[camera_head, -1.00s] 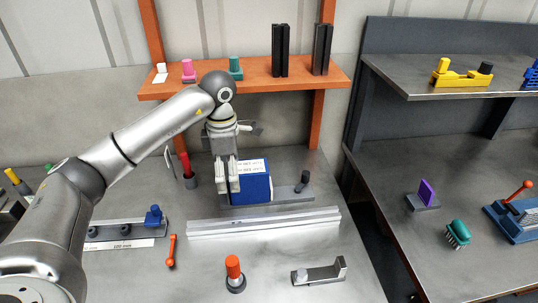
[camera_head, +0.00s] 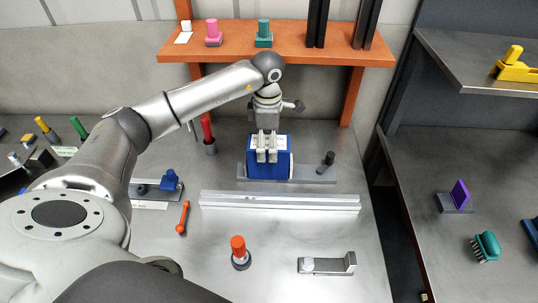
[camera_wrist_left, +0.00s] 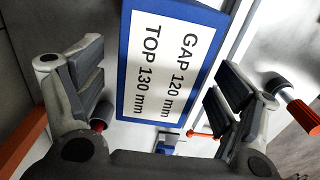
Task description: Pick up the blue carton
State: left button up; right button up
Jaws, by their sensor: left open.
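The blue carton (camera_head: 269,172) stands upright on a grey base plate (camera_head: 312,175) on the workbench. In the head view my left gripper (camera_head: 267,156) is over the carton, and its fingers hide part of the white label. In the left wrist view the carton (camera_wrist_left: 125,60) shows its label, reading "GAP 120 mm, TOP 130 mm", between the two spread fingers of the left gripper (camera_wrist_left: 163,92). The fingers are open, with a visible space on each side of the label. Contact with the carton cannot be told. My right gripper is not in view.
A metal rail (camera_head: 280,202) lies in front of the base plate. A dark post (camera_head: 326,162) stands right of the carton, a red-handled tool (camera_head: 207,132) left of it. An orange shelf (camera_head: 280,52) is behind. An orange-topped peg (camera_head: 238,250) stands in front.

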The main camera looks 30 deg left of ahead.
aim_at(279, 170)
pick_arm(q)
jog(key=shift+f+p, duration=0.65)
jog(key=shift+f, duration=1.6)
jog(key=c, duration=1.1)
